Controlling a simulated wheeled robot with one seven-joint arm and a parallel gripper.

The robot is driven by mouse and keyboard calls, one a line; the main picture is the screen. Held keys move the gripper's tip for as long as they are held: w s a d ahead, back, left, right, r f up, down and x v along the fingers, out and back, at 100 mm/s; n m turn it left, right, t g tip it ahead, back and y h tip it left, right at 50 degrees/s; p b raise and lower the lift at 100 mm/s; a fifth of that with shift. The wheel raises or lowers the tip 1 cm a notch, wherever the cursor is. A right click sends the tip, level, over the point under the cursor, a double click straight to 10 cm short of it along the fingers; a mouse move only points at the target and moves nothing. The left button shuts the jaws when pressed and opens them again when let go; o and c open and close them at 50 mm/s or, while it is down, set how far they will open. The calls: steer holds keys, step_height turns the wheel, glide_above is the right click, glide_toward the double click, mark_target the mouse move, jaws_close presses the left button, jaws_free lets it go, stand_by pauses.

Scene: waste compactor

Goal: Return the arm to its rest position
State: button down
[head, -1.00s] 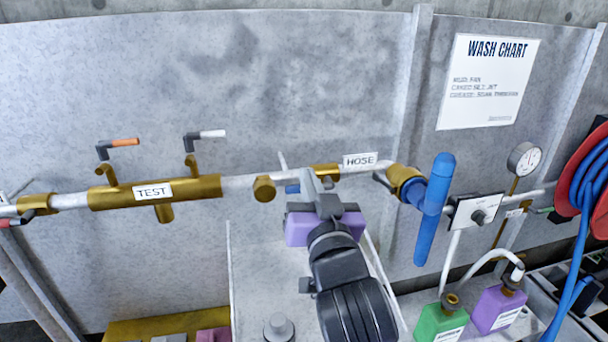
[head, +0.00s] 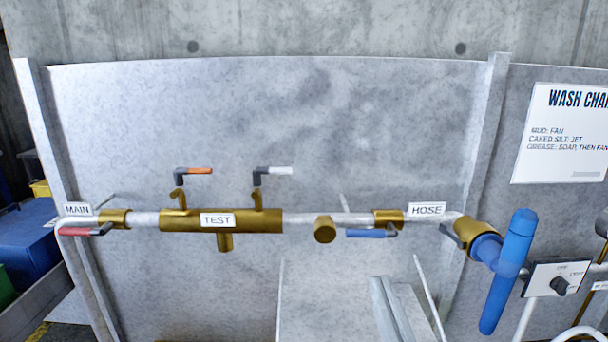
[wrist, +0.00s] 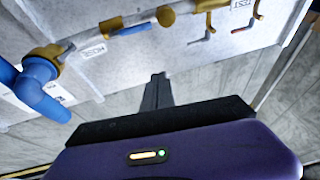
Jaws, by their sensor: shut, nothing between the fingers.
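In the wrist view my gripper (wrist: 158,82) shows as narrow dark fingers pressed together with nothing between them. It points toward the pale wall panel and touches nothing that I can make out. Behind the fingers is my purple hand housing with a small lit indicator. In the head view I cannot clearly make out the gripper.
A brass and grey pipe run (head: 300,219) crosses the panel. It carries a red MAIN handle (head: 86,230), orange (head: 200,170) and white (head: 279,170) handles at TEST, and a blue HOSE handle (head: 366,234). A thick blue pipe (head: 510,270) stands at right.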

steer(key=s+d+f+g+h, duration=0.1)
steer(key=s+d+f+g, duration=0.1)
steer(key=s+f, duration=0.5)
steer(key=s+d+f+m+g+h, duration=0.1)
steer(key=s+d+f, duration=0.3)
steer(key=s, duration=1.1)
steer(key=s+d+f+g+h, duration=0.1)
steer(key=s+d+f+g, duration=0.2)
steer(key=s+f, duration=0.7)
steer(key=shift+s+f+m+g, duration=0.3)
steer(key=shift+s+f+g, duration=0.1)
steer(key=shift+f, duration=0.15)
steer(key=shift+d, duration=0.15)
